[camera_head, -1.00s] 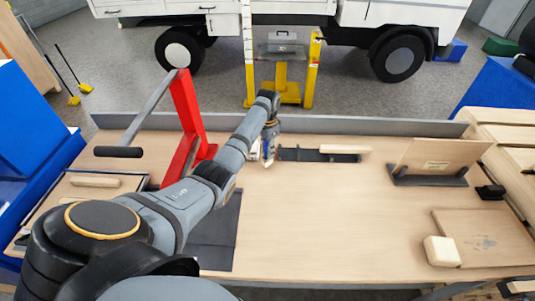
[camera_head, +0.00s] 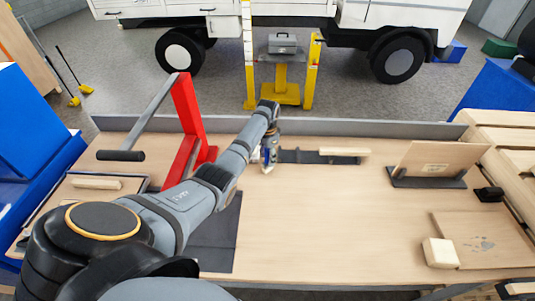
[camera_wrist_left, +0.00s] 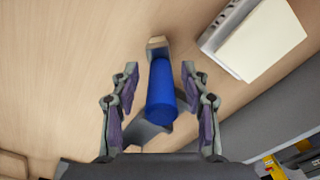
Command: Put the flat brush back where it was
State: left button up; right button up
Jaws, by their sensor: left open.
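My left gripper (camera_head: 268,155) is at the back middle of the bench, just left of a dark strip (camera_head: 300,156). In the left wrist view its two fingers (camera_wrist_left: 160,100) are open, one on each side of a blue cylinder (camera_wrist_left: 162,90). A tan and grey end piece (camera_wrist_left: 157,46) shows beyond the cylinder, and a dark grey piece (camera_wrist_left: 150,136) shows below it. The cylinder looks like a tool handle; I cannot tell for certain that it is the flat brush. In the head view the gripper mostly hides it. My right gripper is not in view.
A pale block (camera_head: 345,151) lies on the dark strip. A red lever frame (camera_head: 187,110) stands left of my arm. A wooden panel (camera_head: 440,157) stands in a dark holder at right. A block (camera_head: 440,252) lies at front right. The bench's middle is clear.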

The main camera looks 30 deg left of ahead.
pick_arm(q)
notch_tip(320, 180, up, 11)
jog(key=b, duration=0.2)
jog(key=shift+r+b, duration=0.15)
jog(key=shift+b, duration=0.25)
jog(key=shift+r, duration=0.45)
